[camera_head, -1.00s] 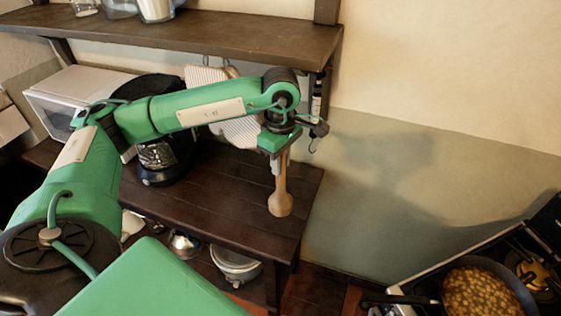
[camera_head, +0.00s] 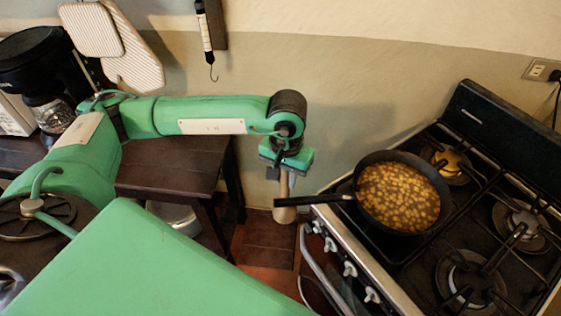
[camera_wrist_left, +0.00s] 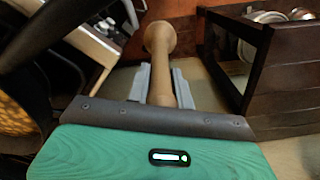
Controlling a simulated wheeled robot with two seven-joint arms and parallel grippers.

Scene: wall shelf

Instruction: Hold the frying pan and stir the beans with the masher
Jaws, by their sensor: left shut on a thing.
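The wooden masher (camera_head: 284,186) hangs upright, thick end down, from my left gripper (camera_head: 285,164), which is shut on it. In the left wrist view the masher (camera_wrist_left: 159,45) points away between the grey fingers of the left gripper (camera_wrist_left: 161,85). The black frying pan (camera_head: 366,217) sits on the stove, full of beans (camera_head: 398,196), its handle (camera_head: 318,200) pointing left past the stove's front edge. The handle crosses in front of the masher's lower part; I cannot tell whether they touch. The pan also shows at the left wrist view's left edge (camera_wrist_left: 35,45). My right gripper is out of view.
The stove (camera_head: 400,262) has free burners (camera_head: 470,280) beside the pan and knobs along its front. The dark wooden table (camera_head: 175,165) with a coffee maker (camera_head: 45,85) stands left. Cutting boards (camera_head: 130,60) hang on the wall. A floor gap separates table and stove.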

